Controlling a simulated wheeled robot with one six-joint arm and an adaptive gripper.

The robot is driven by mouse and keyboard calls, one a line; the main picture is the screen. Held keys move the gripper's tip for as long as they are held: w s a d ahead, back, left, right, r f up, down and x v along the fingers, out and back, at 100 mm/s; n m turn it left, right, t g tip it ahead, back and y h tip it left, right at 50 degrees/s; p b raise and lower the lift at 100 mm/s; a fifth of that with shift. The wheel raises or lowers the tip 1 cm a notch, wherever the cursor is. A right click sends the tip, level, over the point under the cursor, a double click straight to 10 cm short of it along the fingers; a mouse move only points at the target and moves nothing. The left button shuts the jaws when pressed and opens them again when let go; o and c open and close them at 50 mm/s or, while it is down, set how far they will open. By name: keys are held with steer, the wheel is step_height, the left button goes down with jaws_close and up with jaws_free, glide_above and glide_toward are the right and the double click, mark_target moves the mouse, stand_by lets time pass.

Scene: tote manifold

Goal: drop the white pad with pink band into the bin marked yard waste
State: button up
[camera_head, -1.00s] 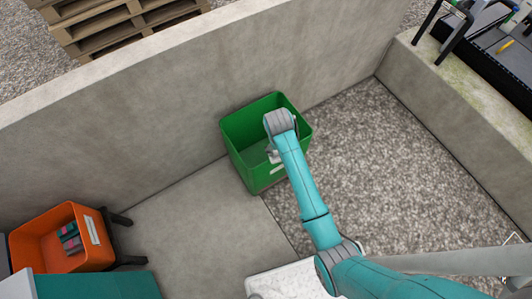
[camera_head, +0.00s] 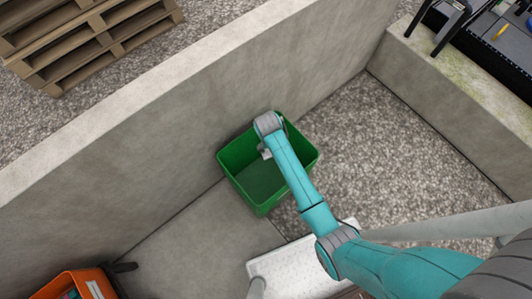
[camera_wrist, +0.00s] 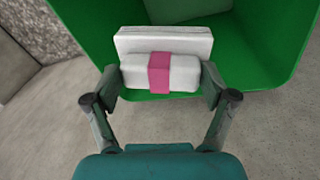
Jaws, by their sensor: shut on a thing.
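The white pad with a pink band (camera_wrist: 185,78) is between the fingertips of my gripper (camera_wrist: 160,80) in the wrist view. The gripper is shut on it, with the pink band near its middle. A green bin (camera_head: 239,184) stands on the ground against the concrete wall in the head view. My gripper (camera_head: 266,154) is above its opening there, and the arm hides part of the bin. In the wrist view the bin's green side (camera_wrist: 262,92) lies beyond and below the pad. No yard waste wording can be read on the bin.
A white slab (camera_wrist: 165,41) shows just beyond the pad; I cannot tell what it belongs to. An orange bin (camera_head: 75,283) is at the lower left. The concrete wall (camera_head: 150,165) runs behind the green bin. A pale textured surface (camera_head: 300,267) lies in front.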

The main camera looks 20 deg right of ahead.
steer(key=shift+f, duration=2.85)
steer(key=o, duration=0.9)
steer(key=shift+o, duration=0.2)
steer(key=r, duration=0.4)
steer(key=s+a+r, duration=0.1)
steer(key=r, duration=0.6)
steer(key=shift+s+a+r, duration=0.15)
steer(key=shift+a+r, duration=0.15)
steer(key=shift+r, duration=0.1)
